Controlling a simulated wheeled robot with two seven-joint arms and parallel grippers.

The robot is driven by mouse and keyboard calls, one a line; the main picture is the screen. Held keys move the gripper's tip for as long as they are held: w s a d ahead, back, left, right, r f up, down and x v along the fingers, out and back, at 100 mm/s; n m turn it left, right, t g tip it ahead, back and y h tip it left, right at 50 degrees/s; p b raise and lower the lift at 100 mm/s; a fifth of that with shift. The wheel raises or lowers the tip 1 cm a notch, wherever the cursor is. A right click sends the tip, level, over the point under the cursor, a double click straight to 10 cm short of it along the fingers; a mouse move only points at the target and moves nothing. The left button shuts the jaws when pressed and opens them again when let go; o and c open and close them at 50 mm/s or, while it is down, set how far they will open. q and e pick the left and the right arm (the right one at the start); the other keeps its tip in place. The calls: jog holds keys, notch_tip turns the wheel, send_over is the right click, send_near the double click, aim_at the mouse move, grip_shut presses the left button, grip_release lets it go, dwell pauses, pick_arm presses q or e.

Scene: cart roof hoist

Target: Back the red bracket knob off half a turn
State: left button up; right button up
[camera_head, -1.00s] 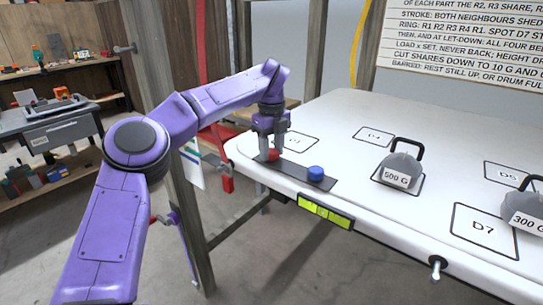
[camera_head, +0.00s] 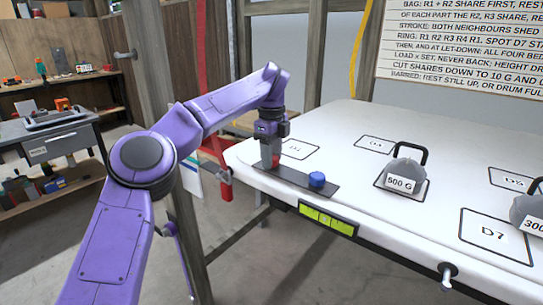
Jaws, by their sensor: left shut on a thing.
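The red bracket knob (camera_head: 274,163) stands at the left end of a dark bracket plate (camera_head: 297,180) on the near left edge of the white roof panel. My left gripper (camera_head: 271,155) points down over it and is shut on it; the fingers cover much of the knob. A blue knob (camera_head: 317,179) stands at the plate's right end, apart from the gripper. My right gripper is not in view.
A 500 G weight (camera_head: 404,173) with a black handle stands on the panel, with another weight (camera_head: 530,215) at the right edge. A yellow-green level display (camera_head: 327,219) hangs on the front edge. A wooden post (camera_head: 158,85) stands beside my left arm.

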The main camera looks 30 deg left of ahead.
pick_arm(q)
jog(key=shift+f, duration=0.15)
jog(key=o, duration=1.1)
notch_tip(320, 180, up, 11)
jog(key=p, duration=0.5)
jog(key=shift+f, duration=0.2)
